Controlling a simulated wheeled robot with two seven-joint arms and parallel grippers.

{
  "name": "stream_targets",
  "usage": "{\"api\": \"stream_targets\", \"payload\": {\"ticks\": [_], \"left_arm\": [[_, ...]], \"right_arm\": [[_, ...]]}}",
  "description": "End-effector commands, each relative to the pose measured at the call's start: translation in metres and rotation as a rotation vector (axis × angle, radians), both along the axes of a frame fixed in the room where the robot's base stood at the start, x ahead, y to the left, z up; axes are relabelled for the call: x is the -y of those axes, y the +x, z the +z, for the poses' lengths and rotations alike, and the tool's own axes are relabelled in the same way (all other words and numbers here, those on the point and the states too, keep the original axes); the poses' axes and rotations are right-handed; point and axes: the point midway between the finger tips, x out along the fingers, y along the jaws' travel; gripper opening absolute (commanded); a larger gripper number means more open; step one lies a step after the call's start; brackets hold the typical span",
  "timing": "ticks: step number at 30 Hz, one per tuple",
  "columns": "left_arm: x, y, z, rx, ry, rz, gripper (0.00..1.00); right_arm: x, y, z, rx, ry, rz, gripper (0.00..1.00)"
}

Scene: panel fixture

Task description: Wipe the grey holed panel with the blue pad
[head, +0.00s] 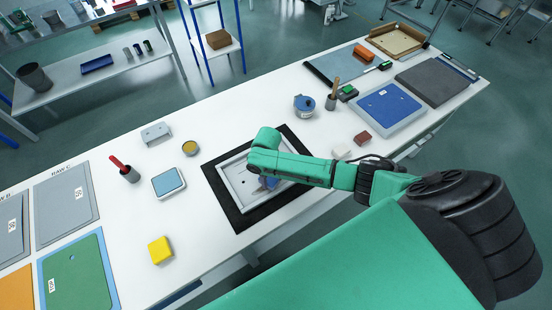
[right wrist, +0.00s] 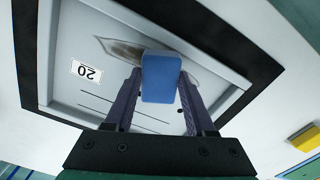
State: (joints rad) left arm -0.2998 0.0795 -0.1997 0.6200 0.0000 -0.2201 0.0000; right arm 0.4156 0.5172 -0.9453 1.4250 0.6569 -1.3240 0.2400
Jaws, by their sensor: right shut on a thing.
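The light grey panel (head: 236,178) lies in a black-bordered fixture (head: 226,204) on the white table, partly hidden by my right arm. In the right wrist view the panel (right wrist: 75,40) carries a "20" label, thin dark lines and a brown-grey smudge (right wrist: 118,47). My right gripper (right wrist: 160,90) is shut on the blue pad (right wrist: 161,72), over the panel, and the pad covers part of the smudge. A bit of the pad shows below my arm in the head view (head: 268,183). I cannot tell whether it touches the panel. My left gripper is not in view.
Left of the fixture are a blue-topped box (head: 168,182), a yellow block (head: 160,250) and a yellow-topped tin (head: 190,148). Other panels lie at both table ends.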

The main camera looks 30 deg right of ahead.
Motion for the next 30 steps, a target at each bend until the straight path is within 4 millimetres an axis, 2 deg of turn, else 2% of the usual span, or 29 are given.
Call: {"api": "stream_targets", "payload": {"ticks": [5,12,19,27,30], "left_arm": [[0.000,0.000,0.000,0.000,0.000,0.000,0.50],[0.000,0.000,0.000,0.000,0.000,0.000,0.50],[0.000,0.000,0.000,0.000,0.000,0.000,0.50],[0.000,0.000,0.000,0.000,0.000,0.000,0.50],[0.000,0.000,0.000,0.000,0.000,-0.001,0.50]], "right_arm": [[-0.008,-0.001,0.000,-0.002,0.001,0.000,0.11],[-0.032,-0.003,0.001,-0.001,0.002,0.000,0.11],[-0.043,-0.003,0.002,0.000,0.000,0.000,0.11],[-0.070,-0.005,-0.001,0.000,0.001,0.000,0.11],[-0.074,-0.005,-0.001,0.000,0.000,0.000,0.11]]}}
